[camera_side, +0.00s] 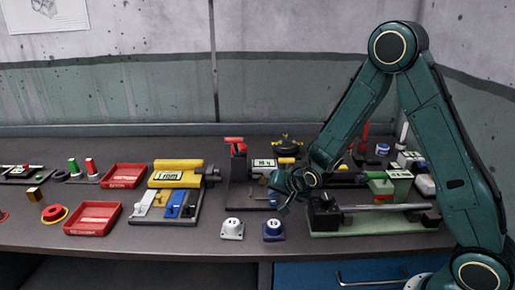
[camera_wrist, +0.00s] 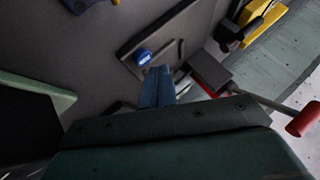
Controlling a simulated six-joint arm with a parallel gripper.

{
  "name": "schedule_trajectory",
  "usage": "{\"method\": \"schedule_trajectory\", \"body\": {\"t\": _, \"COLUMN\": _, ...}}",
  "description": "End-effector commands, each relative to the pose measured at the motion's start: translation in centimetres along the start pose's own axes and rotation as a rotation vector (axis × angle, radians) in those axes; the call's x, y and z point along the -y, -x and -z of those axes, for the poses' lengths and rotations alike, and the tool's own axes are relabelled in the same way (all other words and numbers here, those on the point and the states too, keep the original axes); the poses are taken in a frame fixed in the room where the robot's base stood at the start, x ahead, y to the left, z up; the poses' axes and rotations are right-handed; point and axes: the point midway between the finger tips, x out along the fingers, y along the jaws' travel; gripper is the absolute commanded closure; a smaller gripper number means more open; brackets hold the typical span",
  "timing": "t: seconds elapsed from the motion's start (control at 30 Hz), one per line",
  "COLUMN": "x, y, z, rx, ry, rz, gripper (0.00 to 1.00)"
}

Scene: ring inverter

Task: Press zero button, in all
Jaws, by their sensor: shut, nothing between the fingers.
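My gripper (camera_side: 283,210) is shut and empty, low over the bench in the side view, in front of a dark plate (camera_side: 238,196). In the wrist view its closed fingers (camera_wrist: 158,70) point up the picture. A small round blue button-like part (camera_wrist: 143,57) with pale marking sits just left of the fingertips, on a dark plate (camera_wrist: 128,52). The marking is too small to read, so I cannot tell if it is the zero button. I cannot tell whether the fingertips touch anything.
A red-handled clamp (camera_side: 235,146) stands behind the plate. A blue-based block (camera_side: 273,231) and a white block (camera_side: 232,229) stand at the front edge. A green-based fixture (camera_side: 375,226) lies right, a yellow gauge (camera_side: 178,177) left. Red trays (camera_side: 92,218) lie further left.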

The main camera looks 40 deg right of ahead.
Motion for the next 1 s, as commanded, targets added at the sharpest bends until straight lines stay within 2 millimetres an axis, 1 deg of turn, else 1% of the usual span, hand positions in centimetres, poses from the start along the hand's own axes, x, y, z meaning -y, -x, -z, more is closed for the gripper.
{"method": "schedule_trajectory", "body": {"t": 0.43, "x": -0.41, "y": -0.56, "z": -0.4, "rx": 0.0, "ry": 0.0, "rz": 0.0, "gripper": 1.0}}
{"method": "schedule_trajectory", "body": {"t": 1.0, "x": -0.48, "y": -0.65, "z": -0.48, "rx": 0.0, "ry": 0.0, "rz": 0.0, "gripper": 1.0}}
